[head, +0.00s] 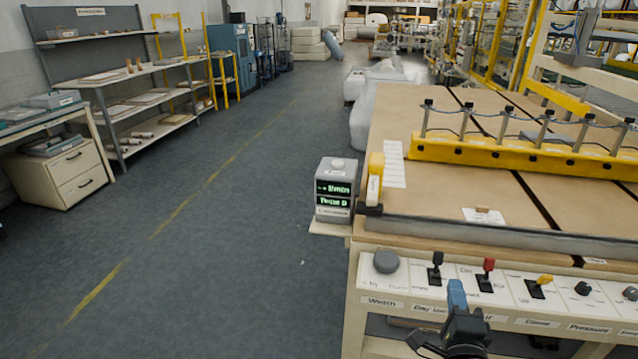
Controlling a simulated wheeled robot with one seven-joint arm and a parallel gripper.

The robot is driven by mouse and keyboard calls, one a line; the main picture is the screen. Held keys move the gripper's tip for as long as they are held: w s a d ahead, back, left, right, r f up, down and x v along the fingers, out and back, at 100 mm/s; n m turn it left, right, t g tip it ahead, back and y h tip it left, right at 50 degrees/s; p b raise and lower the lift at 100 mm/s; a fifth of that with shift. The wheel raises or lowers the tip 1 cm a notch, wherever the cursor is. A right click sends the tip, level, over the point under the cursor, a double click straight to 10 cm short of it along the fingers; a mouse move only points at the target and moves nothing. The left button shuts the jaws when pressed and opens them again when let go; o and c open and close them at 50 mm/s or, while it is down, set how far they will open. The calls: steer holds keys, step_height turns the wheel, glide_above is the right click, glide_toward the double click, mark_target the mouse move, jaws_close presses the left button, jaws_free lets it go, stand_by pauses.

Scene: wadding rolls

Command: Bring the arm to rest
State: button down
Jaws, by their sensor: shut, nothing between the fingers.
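My gripper (457,294) shows at the bottom of the head view, in front of the machine's control panel (400,301). Its narrow blue end points up, above a black body, and the fingers are together with nothing held. It overlaps the panel's lower part in the picture; I cannot tell whether it touches it. A black lever (436,268) and a red lever (487,272) stand just above it in the picture. A yellow lever (540,284) is to its right. The rest of my arm is mostly out of view.
The worktable (402,142) carries a yellow bar (480,152) with several upright posts. A grey box with a green display (334,192) sits at the table's left corner. Shelves (150,97) and a drawer cabinet (62,172) line the left wall. The floor between is clear.

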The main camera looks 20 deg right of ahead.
steer(key=s+a+r+n+y, duration=0.2)
steer(key=s+a+n+y, duration=0.2)
steer(key=s+a+n, duration=0.65)
steer(key=s+a+r+n+y, duration=0.2)
steer(key=s+a+n+y, duration=0.35)
steer(key=s, duration=0.85)
steer(key=s+a+r+n+g+y, duration=0.1)
steer(key=s+a+r+n, duration=0.3)
steer(key=s+n, duration=0.3)
steer(key=shift+s+a+r+n, duration=0.15)
steer(key=shift+s+r+n, duration=0.15)
steer(key=shift+r+n, duration=0.55)
